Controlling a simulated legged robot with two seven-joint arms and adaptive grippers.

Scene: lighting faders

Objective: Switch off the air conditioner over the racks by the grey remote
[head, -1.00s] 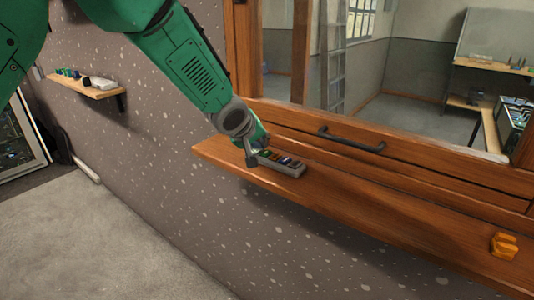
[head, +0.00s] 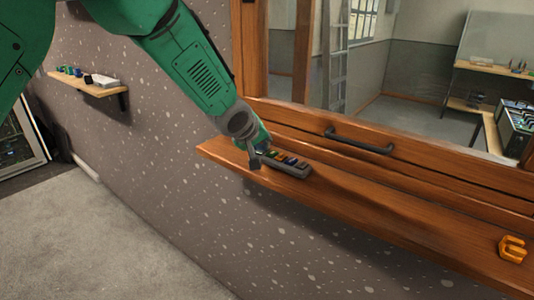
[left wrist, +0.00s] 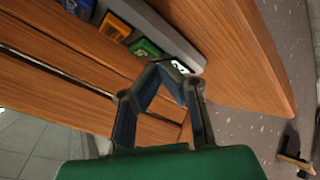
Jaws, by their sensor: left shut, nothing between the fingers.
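A grey remote (head: 292,170) with a row of coloured keys lies on the wooden ledge (head: 370,207) under the window. In the left wrist view the remote (left wrist: 167,38) shows blue, orange and green keys, with a white key (left wrist: 180,67) at its near end. My left gripper (head: 254,166) is shut and empty at the remote's left end. In the left wrist view its fingertips (left wrist: 172,70) overlap the white key's edge; I cannot tell whether they touch it. The air conditioner and my right gripper are not in view.
A dark handle (head: 358,141) is on the window frame behind the ledge. An orange object (head: 512,248) sits on the ledge at the right. A small wall shelf (head: 95,88) with several items is at the left. The ledge between remote and orange object is clear.

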